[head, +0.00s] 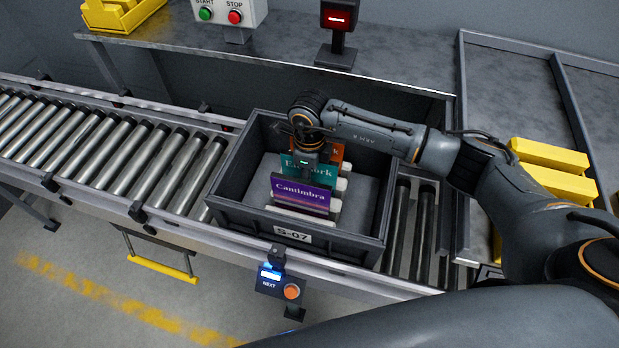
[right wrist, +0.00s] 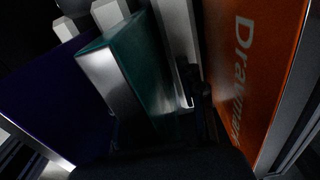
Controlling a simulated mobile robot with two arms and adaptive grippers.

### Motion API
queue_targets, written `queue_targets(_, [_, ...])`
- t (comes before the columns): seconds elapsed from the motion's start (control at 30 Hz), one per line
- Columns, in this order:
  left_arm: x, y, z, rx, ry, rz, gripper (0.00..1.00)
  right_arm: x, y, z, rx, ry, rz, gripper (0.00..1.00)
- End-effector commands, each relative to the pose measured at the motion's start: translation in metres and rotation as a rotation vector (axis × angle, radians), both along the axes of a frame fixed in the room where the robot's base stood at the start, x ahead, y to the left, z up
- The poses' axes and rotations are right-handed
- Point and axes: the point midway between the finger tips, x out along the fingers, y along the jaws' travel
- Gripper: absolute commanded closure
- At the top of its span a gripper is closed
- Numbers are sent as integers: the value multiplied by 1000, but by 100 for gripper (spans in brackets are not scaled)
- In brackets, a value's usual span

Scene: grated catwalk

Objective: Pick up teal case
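The teal case (head: 296,168) stands on edge in the dark tote (head: 222,192), between a purple case (head: 301,194) lettered "Cantimbra" in front and an orange case (head: 331,152) behind. My right gripper (head: 308,158) is down in the tote at the teal case's top, partly covering its lettering. In the right wrist view the teal case (right wrist: 146,72) is close up, with the purple case (right wrist: 45,100) at left and the orange case (right wrist: 256,75) at right. A dark finger part shows beside the teal case; whether the fingers grip it cannot be told. My left gripper is out of view.
The tote, labelled S-07, sits on a roller conveyor (head: 110,140) with side rails. A button post (head: 280,283) stands at the front rail. A bench (head: 390,70) with a control box (head: 232,12) and scanner (head: 337,30) runs behind. Yellow bins (head: 548,170) are at right.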

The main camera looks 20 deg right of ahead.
Motion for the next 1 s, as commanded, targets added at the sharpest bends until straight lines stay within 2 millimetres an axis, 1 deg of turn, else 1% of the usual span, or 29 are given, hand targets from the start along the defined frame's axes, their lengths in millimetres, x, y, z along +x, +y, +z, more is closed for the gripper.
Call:
queue_targets(0.17, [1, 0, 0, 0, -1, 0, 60, 0, 0, 0, 1, -1, 1, 60])
queue_targets(0.27, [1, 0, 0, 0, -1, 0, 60, 0, 0, 0, 0, 0, 0, 79])
queue_targets(0.3, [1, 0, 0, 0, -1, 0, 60, 0, 0, 0, 0, 0, 0, 87])
queue_targets(0.37, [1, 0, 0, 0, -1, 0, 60, 0, 0, 0, 0, 0, 0, 99])
queue_targets(0.67, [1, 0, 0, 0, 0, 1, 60, 0, 0, 0, 1, -1, 0, 100])
queue_targets(0.77, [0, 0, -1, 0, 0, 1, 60, 1, 0, 4, 0, -1, 0, 100])
queue_targets(0.87, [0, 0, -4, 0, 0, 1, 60, 2, 0, 15, 2, -5, 1, 100])
queue_targets(1.0, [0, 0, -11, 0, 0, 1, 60, 2, 0, 43, 1, -7, 1, 100])
